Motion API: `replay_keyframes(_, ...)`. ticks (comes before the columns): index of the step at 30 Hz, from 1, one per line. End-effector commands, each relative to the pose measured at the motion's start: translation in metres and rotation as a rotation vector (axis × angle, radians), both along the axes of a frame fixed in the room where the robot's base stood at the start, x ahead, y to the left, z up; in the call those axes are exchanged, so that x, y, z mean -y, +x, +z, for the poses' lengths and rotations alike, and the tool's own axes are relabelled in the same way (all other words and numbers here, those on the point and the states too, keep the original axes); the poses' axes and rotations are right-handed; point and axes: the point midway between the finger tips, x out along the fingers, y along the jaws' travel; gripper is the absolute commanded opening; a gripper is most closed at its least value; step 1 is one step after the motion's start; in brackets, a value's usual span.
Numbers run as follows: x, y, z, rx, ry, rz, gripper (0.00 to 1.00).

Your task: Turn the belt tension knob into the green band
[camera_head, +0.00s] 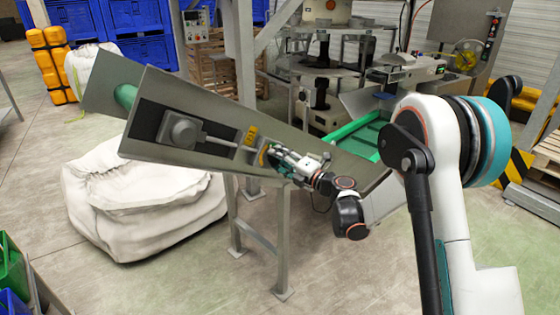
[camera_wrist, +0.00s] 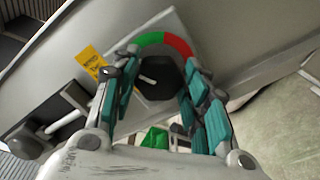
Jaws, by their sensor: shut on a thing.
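The belt tension knob (camera_wrist: 166,74) is dark and faceted, with a short white mark on its left part. It sits on a light plate on the conveyor's side. A coloured arc curves over it, with the green band (camera_wrist: 149,39) on the left and a red part (camera_wrist: 178,46) on the right. The white mark lies left of the knob's middle, below the green band's left end. My gripper (camera_wrist: 160,78) has its teal-padded fingers on both sides of the knob, shut on it. In the head view my gripper (camera_head: 270,154) reaches the conveyor's side and mostly hides the knob.
A yellow label (camera_wrist: 91,62) is left of the plate. A grey box with a rod (camera_head: 180,130) sits farther left on the conveyor side (camera_head: 215,105). A support leg (camera_head: 281,240) stands below. A white sack (camera_head: 140,200) lies on the floor at left; open floor is in front.

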Motion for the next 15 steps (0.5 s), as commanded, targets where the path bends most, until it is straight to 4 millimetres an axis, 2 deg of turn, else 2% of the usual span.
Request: replay_keyframes(15,0.0007,0.0002,-0.0030,-0.293,0.271,-0.001,0.18)
